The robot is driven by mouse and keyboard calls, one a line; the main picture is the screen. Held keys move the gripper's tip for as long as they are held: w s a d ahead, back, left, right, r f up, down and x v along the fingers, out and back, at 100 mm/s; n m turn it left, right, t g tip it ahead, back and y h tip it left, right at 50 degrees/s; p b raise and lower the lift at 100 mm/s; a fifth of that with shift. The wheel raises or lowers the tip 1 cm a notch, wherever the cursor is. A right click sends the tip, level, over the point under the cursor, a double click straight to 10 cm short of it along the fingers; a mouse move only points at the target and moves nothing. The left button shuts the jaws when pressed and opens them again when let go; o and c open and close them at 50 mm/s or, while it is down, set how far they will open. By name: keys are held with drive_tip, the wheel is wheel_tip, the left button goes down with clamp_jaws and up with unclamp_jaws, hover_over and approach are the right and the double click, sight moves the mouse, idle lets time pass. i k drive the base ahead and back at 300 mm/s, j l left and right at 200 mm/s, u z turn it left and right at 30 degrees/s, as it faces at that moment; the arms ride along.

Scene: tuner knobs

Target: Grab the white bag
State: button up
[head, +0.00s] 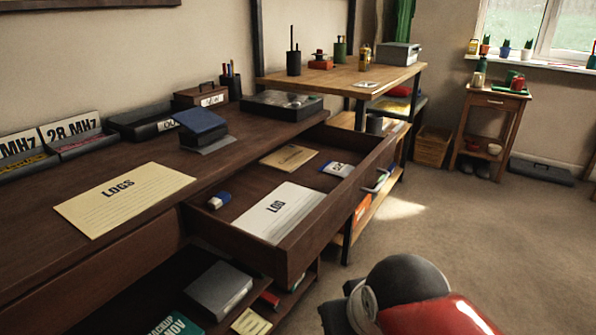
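I cannot make out anything that is clearly a white bag. The open drawer (290,246) of the dark wooden desk (150,240) holds a white sheet marked LOG (279,211), a tan envelope (289,157), a small white and blue item (338,169) with lettering too small to read, and a blue and white eraser-like block (219,200). A red and dark grey rounded part of my arm shows at the bottom right. My gripper's fingers are not in view.
A cream LOGS folder (125,198) and a blue-topped box (203,127) lie on the desk. Boxes (219,288) sit on the shelf below. A wooden workbench (345,80) and a side table (490,125) stand farther back. The carpet (450,215) at the right is mostly clear.

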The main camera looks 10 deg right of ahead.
sight(341, 169)
drive_tip(key=i+l+u, duration=0.15)
drive_tip(key=l+u, duration=0.25)
drive_tip(key=i+l+u, duration=0.1)
drive_tip(key=l+u, duration=0.65)
drive_tip(key=i, duration=0.05)
